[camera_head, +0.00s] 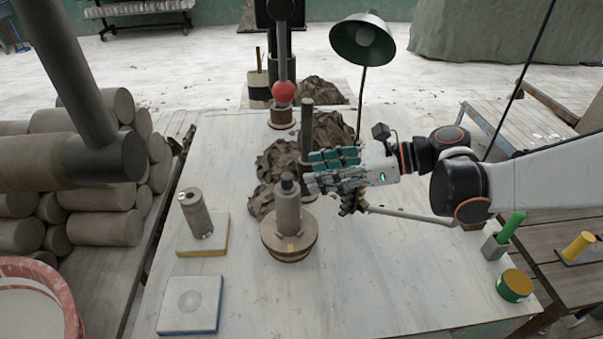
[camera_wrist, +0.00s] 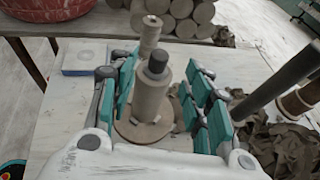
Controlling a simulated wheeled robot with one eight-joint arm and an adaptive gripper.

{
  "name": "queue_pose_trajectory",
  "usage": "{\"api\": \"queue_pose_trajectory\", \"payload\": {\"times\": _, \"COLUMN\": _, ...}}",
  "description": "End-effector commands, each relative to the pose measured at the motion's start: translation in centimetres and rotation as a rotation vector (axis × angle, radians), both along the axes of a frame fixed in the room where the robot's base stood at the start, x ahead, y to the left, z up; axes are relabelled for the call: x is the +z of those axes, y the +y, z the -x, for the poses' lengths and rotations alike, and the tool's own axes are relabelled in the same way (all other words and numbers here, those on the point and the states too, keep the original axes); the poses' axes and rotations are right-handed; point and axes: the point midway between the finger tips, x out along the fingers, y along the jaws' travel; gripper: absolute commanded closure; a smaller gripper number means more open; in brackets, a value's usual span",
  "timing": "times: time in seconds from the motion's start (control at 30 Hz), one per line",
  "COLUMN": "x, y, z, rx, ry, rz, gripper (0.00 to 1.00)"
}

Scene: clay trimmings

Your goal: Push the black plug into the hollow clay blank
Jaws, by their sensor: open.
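The black plug (camera_head: 287,181) stands upright at the top of the hollow clay blank (camera_head: 288,212), with its dark end showing above the rim. The plug also shows in the wrist view (camera_wrist: 157,61), above the pale blank (camera_wrist: 150,101). The blank is an upright grey-brown cylinder on a round wooden base (camera_head: 283,252). My gripper (camera_head: 319,178) is open, just right of the blank's upper part in the head view. In the wrist view its teal fingers lie on both sides of the blank, with gaps visible. How deep the plug sits is hidden.
A blue-edged pad (camera_head: 172,321) lies in front. Clay trimmings (camera_head: 280,160) and a dark upright post (camera_head: 306,130) are behind. A green lamp (camera_head: 362,38) stands farther back. The table's front middle is clear.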

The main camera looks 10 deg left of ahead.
Motion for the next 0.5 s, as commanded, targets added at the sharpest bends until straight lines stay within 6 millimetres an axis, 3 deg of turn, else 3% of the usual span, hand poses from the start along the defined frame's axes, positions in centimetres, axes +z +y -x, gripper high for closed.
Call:
{"api": "queue_pose_trajectory", "payload": {"times": 0.2, "x": 1.4, "y": -3.7, "z": 0.0, "rx": -0.002, "ry": 0.0, "rz": 0.0, "gripper": 0.55}}
{"api": "queue_pose_trajectory", "payload": {"times": 0.5, "x": 2.0, "y": -5.5, "z": 0.1, "rx": 0.001, "ry": 0.0, "rz": 0.0, "gripper": 0.55}}
